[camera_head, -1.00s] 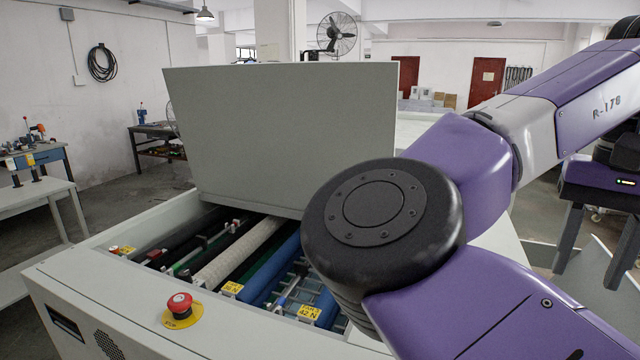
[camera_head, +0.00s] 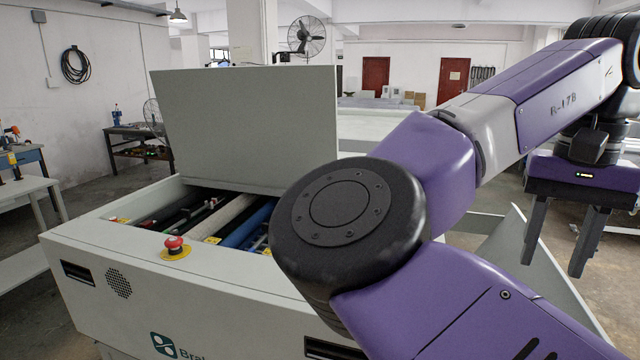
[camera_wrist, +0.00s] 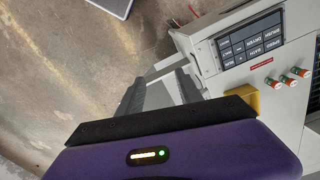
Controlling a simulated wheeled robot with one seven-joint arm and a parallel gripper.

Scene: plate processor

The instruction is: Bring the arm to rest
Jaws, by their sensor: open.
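My purple and white arm bends across the right half of the head view. My gripper (camera_head: 562,236) hangs at the far right with its two grey fingers pointing down. The fingers are apart with nothing between them. In the wrist view my gripper (camera_wrist: 158,92) also shows, its fingers reaching away from the purple body beside the machine's side panel. The plate processor (camera_head: 190,285) stands left of my arm, its grey lid (camera_head: 245,130) raised and rollers showing inside. My elbow hides part of the machine's right side.
A red emergency stop (camera_head: 174,243) sits on the machine's front top edge. In the wrist view a control panel (camera_wrist: 252,42) with buttons and several orange-tipped knobs lies close right of my fingers. A workbench (camera_head: 140,142) stands far back left.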

